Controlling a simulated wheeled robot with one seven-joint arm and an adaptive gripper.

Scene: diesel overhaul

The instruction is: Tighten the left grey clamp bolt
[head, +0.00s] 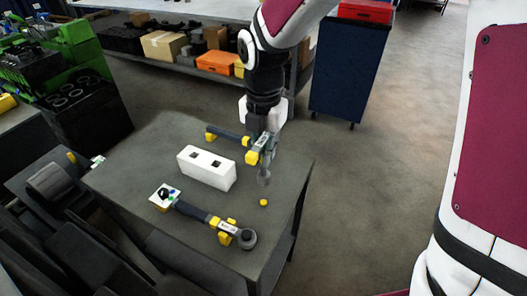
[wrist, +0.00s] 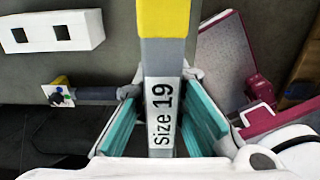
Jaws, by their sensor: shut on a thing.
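My gripper (head: 264,148) is over the table's back right part, its jaws on a grey tool labelled "Size 19". In the wrist view the tool (wrist: 163,75) runs between the teal finger pads, with a yellow section at the top. In the head view a round grey end (head: 264,178) shows below the gripper. A second grey and yellow tool (head: 192,210) lies along the table's front, with a round grey head (head: 248,238) at its right end. I cannot make out the left grey clamp bolt in either view.
A white block (head: 206,168) with two square holes stands mid-table (head: 118,178). A small yellow piece (head: 264,203) lies near the right edge. A blue cabinet (head: 348,70) and a shelf with boxes stand behind. Green machinery (head: 70,50) is at left. The floor right of the table is clear.

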